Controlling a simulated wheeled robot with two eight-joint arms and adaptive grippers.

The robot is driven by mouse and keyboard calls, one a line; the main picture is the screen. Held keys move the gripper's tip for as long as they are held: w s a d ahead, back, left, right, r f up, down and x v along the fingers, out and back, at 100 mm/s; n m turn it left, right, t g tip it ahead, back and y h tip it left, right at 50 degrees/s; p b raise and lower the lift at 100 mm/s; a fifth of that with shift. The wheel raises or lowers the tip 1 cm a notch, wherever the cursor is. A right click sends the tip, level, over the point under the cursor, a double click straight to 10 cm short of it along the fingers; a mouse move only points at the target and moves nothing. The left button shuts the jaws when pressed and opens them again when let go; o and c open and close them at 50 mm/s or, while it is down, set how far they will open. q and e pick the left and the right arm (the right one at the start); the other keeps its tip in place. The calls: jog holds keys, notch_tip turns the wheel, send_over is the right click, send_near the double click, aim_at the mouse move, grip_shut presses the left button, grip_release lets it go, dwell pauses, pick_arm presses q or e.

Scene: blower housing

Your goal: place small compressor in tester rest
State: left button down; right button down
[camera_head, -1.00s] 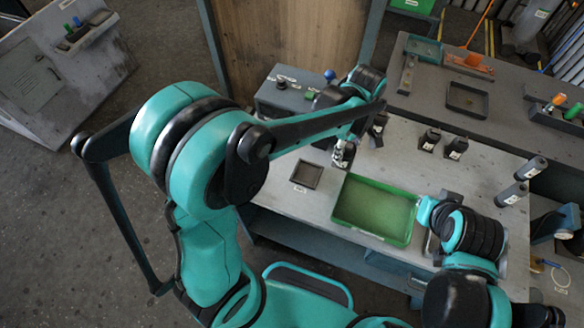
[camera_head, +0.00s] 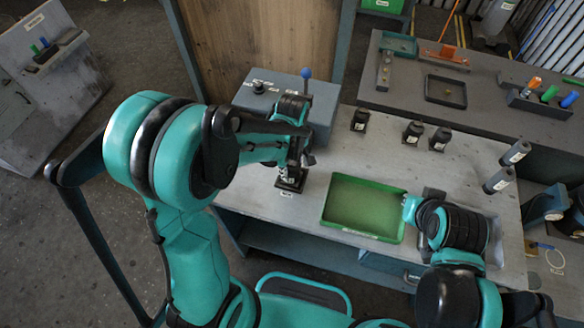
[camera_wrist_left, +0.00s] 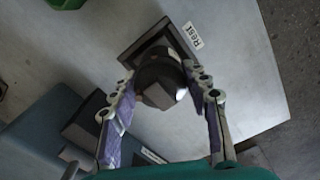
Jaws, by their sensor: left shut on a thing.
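The tester rest is a small dark square tray (camera_head: 289,184) on the left part of the grey table, with a white label in front. In the left wrist view the rest (camera_wrist_left: 128,52) lies past the fingertips, beside its "Rest" label. My left gripper (camera_head: 296,168) is over the rest. In the wrist view it is shut on the small compressor (camera_wrist_left: 158,82), a dark rounded body between the two fingers. The compressor overlaps the rest in that view; I cannot tell whether it touches the bottom. My right arm reaches in at the right; its fingers are hidden.
A green tray (camera_head: 337,225) is right of the rest. A grey box with a blue-knobbed lever (camera_head: 306,73) stands behind the gripper. Several dark cylindrical parts (camera_head: 413,132) stand at the back and right. A side bench (camera_head: 400,98) holds trays and tools.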

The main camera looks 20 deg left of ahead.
pick_arm(q)
jog(key=shift+r, duration=0.1)
jog(key=shift+s, duration=0.1)
jog(key=shift+f, duration=0.2)
jog(key=c, duration=0.8)
grip_release()
jog(key=shift+o, duration=0.2)
jog(key=shift+r, duration=0.1)
